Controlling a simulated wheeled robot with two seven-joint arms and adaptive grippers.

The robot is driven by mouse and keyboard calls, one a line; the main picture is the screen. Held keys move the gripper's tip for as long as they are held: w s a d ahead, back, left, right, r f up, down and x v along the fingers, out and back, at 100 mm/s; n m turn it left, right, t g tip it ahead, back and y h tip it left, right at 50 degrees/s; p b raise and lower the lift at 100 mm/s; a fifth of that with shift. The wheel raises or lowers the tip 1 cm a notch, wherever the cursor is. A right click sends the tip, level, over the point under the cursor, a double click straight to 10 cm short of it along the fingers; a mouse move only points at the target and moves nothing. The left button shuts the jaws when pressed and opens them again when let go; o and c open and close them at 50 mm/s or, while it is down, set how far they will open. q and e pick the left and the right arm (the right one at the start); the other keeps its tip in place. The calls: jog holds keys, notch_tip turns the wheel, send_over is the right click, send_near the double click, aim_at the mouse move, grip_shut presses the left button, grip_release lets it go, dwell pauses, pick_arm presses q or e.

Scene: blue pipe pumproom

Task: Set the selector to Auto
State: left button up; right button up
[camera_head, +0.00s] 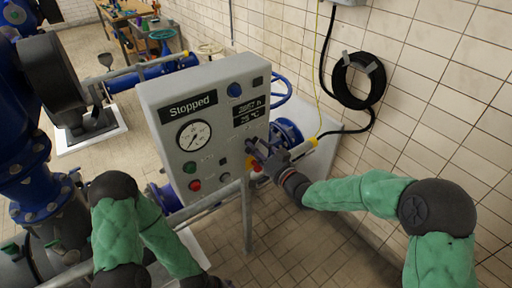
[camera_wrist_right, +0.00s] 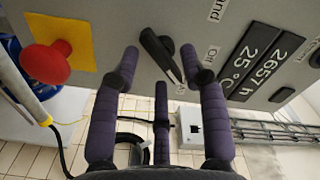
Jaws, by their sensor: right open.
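The grey control panel (camera_head: 205,120) stands in the middle of the head view. Its selector is a black lever knob (camera_wrist_right: 157,48) in the right wrist view, slanting from upper left to lower right. An "Off" label (camera_wrist_right: 211,56) is to its right; a cropped label ending in "nd" (camera_wrist_right: 218,9) is above that. My right gripper (camera_head: 262,150) is at the panel's right side. In the wrist view (camera_wrist_right: 165,70) its fingers are spread on either side of the knob, apart from it. In the head view the gripper largely hides the knob. My left gripper (camera_head: 205,282) is cut off at the bottom edge.
A red mushroom button (camera_wrist_right: 45,64) on a yellow plate sits near the selector. Blue pipework and a tiled wall are around.

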jog(key=v, duration=1)
jog(key=shift+s+d, duration=0.2)
jog(key=shift+s, duration=0.05)
jog(key=shift+f, duration=0.1)
jog(key=s+d+f+m+g+h+b, duration=0.1)
jog(key=s+f+g+h+b, duration=0.15)
jog(key=f, duration=1.15)
jog(key=s+d+f+g+h+b, duration=0.2)
jog(key=f+g+h, duration=0.1)
jog(key=f, duration=1.1)
jog(key=s+f+g+h+b, duration=0.1)
jog(key=s+f+g+b, duration=0.3)
jog(key=s+f, duration=1.6)
jog(key=g, duration=0.4)
jog(key=shift+s+a+f+n+g, duration=0.15)
jog(key=shift+a+f+n+g, duration=0.1)
jog(key=shift+f+n+g, duration=0.1)
